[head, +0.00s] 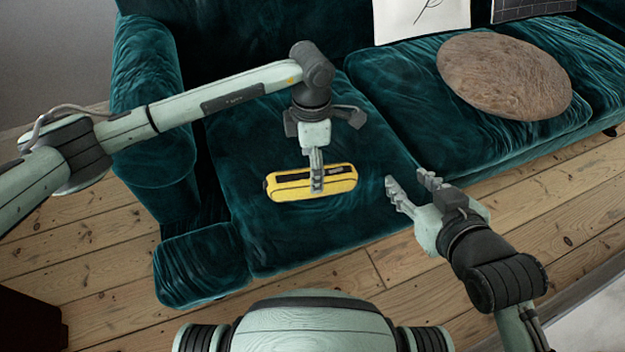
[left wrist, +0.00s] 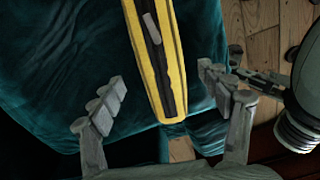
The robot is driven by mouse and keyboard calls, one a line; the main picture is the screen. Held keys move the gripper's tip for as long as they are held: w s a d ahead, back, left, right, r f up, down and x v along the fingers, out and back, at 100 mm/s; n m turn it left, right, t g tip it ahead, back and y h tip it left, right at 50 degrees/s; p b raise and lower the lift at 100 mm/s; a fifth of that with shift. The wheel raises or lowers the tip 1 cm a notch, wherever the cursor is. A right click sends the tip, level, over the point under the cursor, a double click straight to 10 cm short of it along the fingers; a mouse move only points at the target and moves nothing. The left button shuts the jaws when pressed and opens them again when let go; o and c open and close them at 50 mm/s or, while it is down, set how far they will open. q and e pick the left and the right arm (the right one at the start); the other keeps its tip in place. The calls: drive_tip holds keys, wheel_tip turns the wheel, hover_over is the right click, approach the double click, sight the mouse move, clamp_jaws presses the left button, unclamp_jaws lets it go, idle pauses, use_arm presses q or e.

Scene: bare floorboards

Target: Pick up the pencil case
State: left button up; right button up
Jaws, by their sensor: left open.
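The pencil case (head: 290,187) is yellow with a dark zip strip along its top and lies on the teal sofa seat. My left gripper (head: 316,182) is above it, pointing down, near its right half. In the left wrist view the pencil case (left wrist: 160,60) runs between the two open fingers (left wrist: 160,95), with a gap on each side. The fingers do not appear to touch it. My right gripper (head: 412,190) is open and empty, to the right of the case by the sofa's front edge.
The teal sofa (head: 250,235) has a round brown cushion (head: 503,75) at right and a white picture (head: 420,18) at its back. Its armrest (head: 150,100) rises at left. Bare floorboards (head: 400,265) lie in front. The seat around the case is clear.

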use_arm(q)
wheel_tip(320, 180, down, 3)
drive_tip(key=shift+s+f, duration=0.1)
drive_tip(key=shift+s, duration=0.05)
drive_tip(key=c, duration=1.4)
